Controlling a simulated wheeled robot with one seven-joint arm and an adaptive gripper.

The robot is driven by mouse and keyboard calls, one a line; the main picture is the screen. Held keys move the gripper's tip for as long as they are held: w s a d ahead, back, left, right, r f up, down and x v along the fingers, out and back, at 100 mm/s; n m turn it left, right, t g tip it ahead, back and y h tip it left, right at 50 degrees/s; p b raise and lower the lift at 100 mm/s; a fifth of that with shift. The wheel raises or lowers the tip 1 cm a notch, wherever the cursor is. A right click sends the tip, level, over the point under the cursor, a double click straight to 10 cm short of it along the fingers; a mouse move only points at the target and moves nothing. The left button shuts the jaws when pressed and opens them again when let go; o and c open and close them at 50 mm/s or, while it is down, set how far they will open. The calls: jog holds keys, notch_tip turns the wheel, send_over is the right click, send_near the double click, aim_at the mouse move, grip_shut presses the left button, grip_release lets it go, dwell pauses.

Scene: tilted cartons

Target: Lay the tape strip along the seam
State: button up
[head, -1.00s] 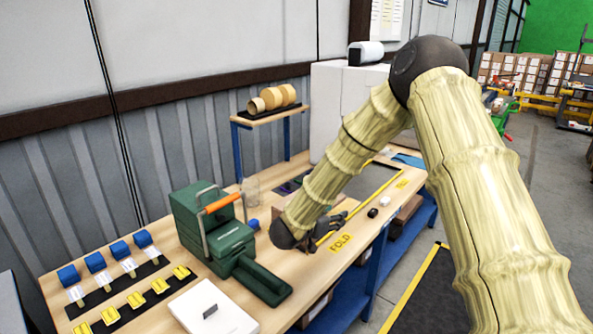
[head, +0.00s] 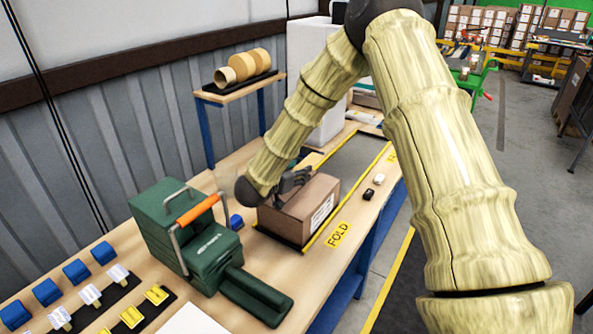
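A brown carton (head: 318,206) with a white label on its near side sits on the bench, beside the yellow FOLD marking. My gripper (head: 294,180), dark grey, is at the carton's top, at its back left part. Its fingers are small and partly behind my wrist, so I cannot tell whether they are open or touch the carton. I cannot make out a tape strip in the fingers or on the carton. The seam is not clear from here. A green tape dispenser (head: 185,228) with an orange handle stands left of the carton.
Blue blocks (head: 77,271), white tabs (head: 90,294) and yellow pieces (head: 156,294) lie in rows at the bench's left end. Tape rolls (head: 243,66) sit on a small raised shelf. A dark mat (head: 355,157) with yellow edges runs behind the carton.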

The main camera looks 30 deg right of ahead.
jog(key=f, duration=0.1)
jog(key=w+f+b, duration=0.1)
jog(key=f, duration=0.1)
jog(key=shift+w+f, duration=0.1)
jog(key=shift+f, duration=0.1)
jog(key=shift+s+f+b, duration=0.25)
jog(key=shift+f+b, duration=0.8)
jog(key=shift+f, duration=0.1)
jog(key=o, duration=0.7)
jog(key=o, duration=0.6)
jog(key=shift+c, duration=0.2)
